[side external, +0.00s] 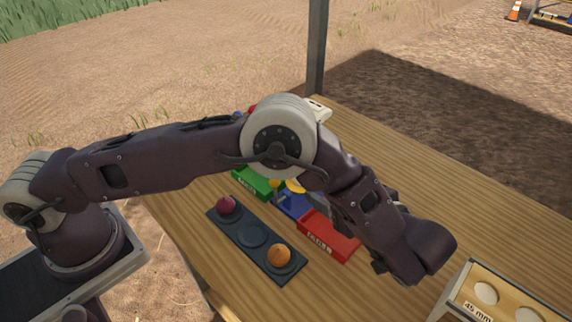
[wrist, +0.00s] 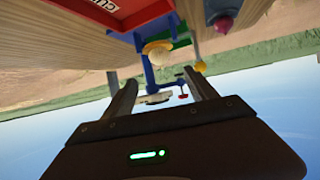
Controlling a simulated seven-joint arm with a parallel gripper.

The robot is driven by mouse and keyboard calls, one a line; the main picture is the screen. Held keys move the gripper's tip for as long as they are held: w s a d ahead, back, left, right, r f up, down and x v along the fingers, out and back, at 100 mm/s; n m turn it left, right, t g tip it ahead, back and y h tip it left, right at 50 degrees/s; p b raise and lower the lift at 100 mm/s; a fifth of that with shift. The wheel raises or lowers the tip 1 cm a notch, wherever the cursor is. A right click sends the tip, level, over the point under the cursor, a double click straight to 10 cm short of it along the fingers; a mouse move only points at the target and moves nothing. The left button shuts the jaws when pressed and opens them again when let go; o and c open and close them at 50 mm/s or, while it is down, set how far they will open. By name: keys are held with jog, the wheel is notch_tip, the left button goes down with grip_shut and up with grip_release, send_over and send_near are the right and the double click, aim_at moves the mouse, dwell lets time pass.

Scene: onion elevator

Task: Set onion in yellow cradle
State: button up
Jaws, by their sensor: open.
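A purple-red onion (side external: 227,205) sits in the left well of a dark three-well tray (side external: 247,262) in the side external view. It also appears at the top of the wrist view (wrist: 222,23). An orange round item (side external: 279,256) sits in the right well; the middle well is empty. A blue device (side external: 292,205) stands behind the tray, with a yellow curved part (side external: 296,186) partly hidden by my arm. I cannot tell whether this part is the cradle. My gripper (wrist: 159,80) is open with nothing between its fingers, right of the tray and above the table.
A green bin (side external: 254,184) and a red bin (side external: 328,237) flank the blue device. A wooden board with pale discs (side external: 515,305) stands at the lower right. A dark post (side external: 317,45) rises behind the table.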

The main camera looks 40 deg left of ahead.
jog(key=w+d+r+m+t+h, duration=0.1)
jog(key=w+r+t+h, duration=0.3)
jog(key=w+r, duration=0.45)
jog(key=w+d+r+m+t+h, duration=0.1)
jog(key=w+r+t+h, duration=0.4)
jog(key=r, duration=0.6)
jog(key=s+r+m+t+h, duration=0.1)
jog(key=s+r+m+h, duration=0.15)
jog(key=r, duration=0.55)
jog(key=s+r+m+h, duration=0.1)
jog(key=r+m+h, duration=0.3)
jog(key=r, duration=0.4)
jog(key=s+a+f+m+g, duration=0.2)
jog(key=s+a+m, duration=0.1)
jog(key=s, duration=0.6)
jog(key=s+a+f+m+g, duration=0.2)
jog(key=s+a, duration=0.1)
jog(key=s, duration=0.6)
jog(key=s+a+f+g+y, duration=0.1)
jog(key=s+a+f+g, duration=0.1)
jog(key=s+a+f, duration=0.3)
jog(key=s+a+f+g+y, duration=0.2)
jog(key=s+a+f, duration=0.4)
jog(key=s, duration=0.6)
jog(key=shift+s+m, duration=0.35)
jog(key=shift+m, duration=0.1)
